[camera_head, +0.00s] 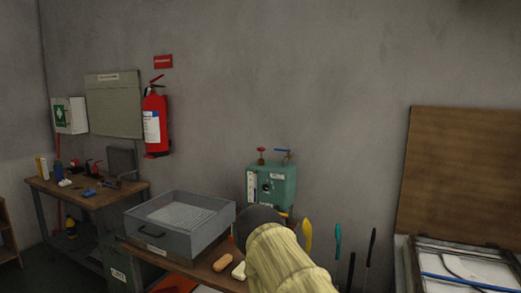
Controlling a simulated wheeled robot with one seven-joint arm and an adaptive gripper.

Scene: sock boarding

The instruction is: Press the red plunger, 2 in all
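A teal box (271,186) stands against the wall on the workbench, right of centre. On its top is a small red knob (262,154) on a short stem, which looks like the red plunger. A blue lever (283,152) sits beside it on the right. My arm, in a pale yellow sleeve, comes up from the bottom centre and ends in a dark rounded part in front of the box's lower side. The red knob is above and apart from it. My gripper's fingers do not show; they are hidden behind my arm or outside the picture.
A grey open drawer (150,237) stands left of my arm. An orange block (222,262) and a pale block (239,271) lie near it. Upright tools, including a yellow one (307,234), stand right of my arm. A fire extinguisher (155,122) hangs on the wall. A wooden board (462,175) stands at right.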

